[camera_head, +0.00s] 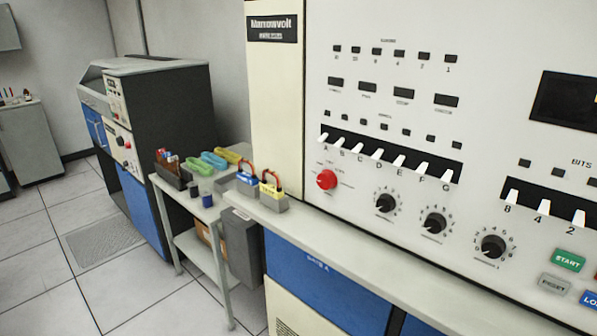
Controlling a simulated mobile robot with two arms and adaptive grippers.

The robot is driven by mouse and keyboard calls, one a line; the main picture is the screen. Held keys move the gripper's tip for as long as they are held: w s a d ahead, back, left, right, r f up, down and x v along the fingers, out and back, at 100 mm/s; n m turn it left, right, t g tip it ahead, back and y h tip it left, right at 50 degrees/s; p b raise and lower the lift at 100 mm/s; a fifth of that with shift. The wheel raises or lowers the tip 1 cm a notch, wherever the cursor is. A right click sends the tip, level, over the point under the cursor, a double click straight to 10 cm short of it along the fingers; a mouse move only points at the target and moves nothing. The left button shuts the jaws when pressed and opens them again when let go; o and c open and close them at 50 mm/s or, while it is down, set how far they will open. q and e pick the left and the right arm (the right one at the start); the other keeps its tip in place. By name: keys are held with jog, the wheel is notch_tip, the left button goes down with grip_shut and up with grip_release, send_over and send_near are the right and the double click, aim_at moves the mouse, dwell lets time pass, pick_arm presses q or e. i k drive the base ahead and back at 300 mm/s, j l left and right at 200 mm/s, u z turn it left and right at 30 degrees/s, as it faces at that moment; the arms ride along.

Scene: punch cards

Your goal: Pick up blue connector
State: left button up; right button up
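A connector with a blue part (247,178) and a reddish loop on top stands in a grey block at the left end of the console ledge. Beside it, to the right, is a yellow connector (271,189), also with a red loop, in a similar grey block. They are small in the picture, so I cannot make out their details. Neither of my grippers is in view.
The console panel (440,160) with switches and knobs rises behind the ledge (340,237). A small cart (215,213) holds green, blue and yellow items and a dark box. A blue-and-black machine (180,110) stands behind. Tiled floor is open at left.

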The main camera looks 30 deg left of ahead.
aim_at(248, 184)
jog(key=u, duration=1.3)
